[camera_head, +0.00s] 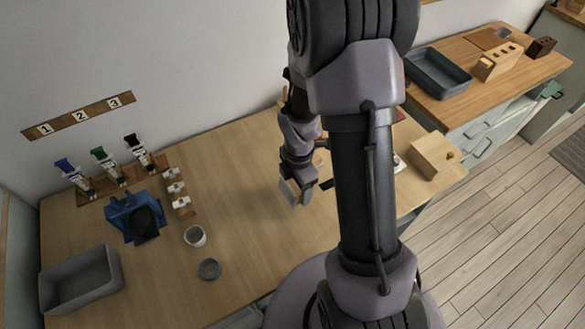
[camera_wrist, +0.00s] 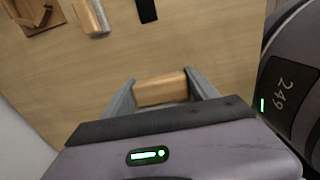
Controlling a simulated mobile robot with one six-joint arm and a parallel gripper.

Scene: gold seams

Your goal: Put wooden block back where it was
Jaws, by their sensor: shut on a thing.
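My gripper (camera_wrist: 160,92) is shut on a wooden block (camera_wrist: 161,88), which lies crosswise between the two grey fingers in the wrist view. The block is light brown with a smooth face. In the head view my gripper (camera_head: 294,191) hangs over the middle of the wooden table (camera_head: 240,180); the block is not clear there, and my arm hides part of the table behind it. I cannot tell how high the block is above the table.
In the wrist view, a brown wooden piece (camera_wrist: 32,15), a pale block (camera_wrist: 90,17) and a dark item (camera_wrist: 147,10) lie apart from the gripper. A wooden box (camera_head: 433,157) stands at right.

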